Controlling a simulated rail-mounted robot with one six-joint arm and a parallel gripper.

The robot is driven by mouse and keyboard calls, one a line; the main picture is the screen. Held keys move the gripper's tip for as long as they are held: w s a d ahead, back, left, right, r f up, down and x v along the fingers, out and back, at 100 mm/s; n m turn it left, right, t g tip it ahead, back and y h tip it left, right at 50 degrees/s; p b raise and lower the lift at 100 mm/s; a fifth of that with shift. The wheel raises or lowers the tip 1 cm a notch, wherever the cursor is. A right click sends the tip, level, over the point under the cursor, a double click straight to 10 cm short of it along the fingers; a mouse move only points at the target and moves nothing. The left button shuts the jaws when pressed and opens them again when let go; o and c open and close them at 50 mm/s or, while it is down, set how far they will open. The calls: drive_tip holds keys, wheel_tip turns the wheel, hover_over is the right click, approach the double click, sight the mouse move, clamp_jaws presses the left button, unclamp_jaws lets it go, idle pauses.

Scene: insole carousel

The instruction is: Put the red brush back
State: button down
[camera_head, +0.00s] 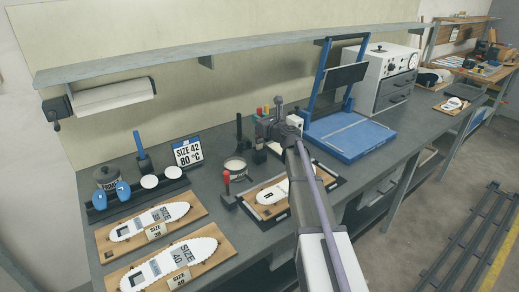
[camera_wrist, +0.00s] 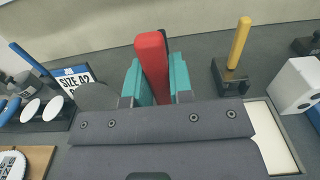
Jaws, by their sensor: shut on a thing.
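The red brush (camera_wrist: 152,65) stands upright between the two teal fingers of my gripper (camera_wrist: 156,84) in the wrist view. The gripper is shut on its red handle; the grey gripper body hides the brush's lower end, so I cannot tell whether it rests in a holder. In the head view my gripper (camera_head: 272,128) is over the back middle of the bench, near the small coloured handles, and my arm hides part of that area. A yellow brush (camera_wrist: 239,45) stands in a black holder (camera_wrist: 229,79) to the right of the gripper in the wrist view.
A blue brush (camera_head: 138,145) stands in a holder by the SIZE 42 sign (camera_head: 187,152). A red-handled lever (camera_head: 227,183) stands by the insole board (camera_head: 300,201). A blue press (camera_head: 345,135) is to the right. The overhead shelf (camera_head: 220,55) runs along the wall.

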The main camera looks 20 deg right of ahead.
sight(259, 137)
wheel_tip(259, 137, down, 6)
drive_tip(key=b, duration=0.4)
drive_tip(key=shift+r, duration=0.4)
drive_tip(key=shift+f, duration=0.25)
drive_tip(key=c, duration=1)
unclamp_jaws()
drive_tip(key=shift+r, duration=0.1)
drive_tip(key=shift+s+r+p, duration=0.1)
drive_tip(key=shift+r+p, duration=0.2)
drive_tip(key=shift+p, duration=0.1)
drive_tip(key=v, duration=1.2)
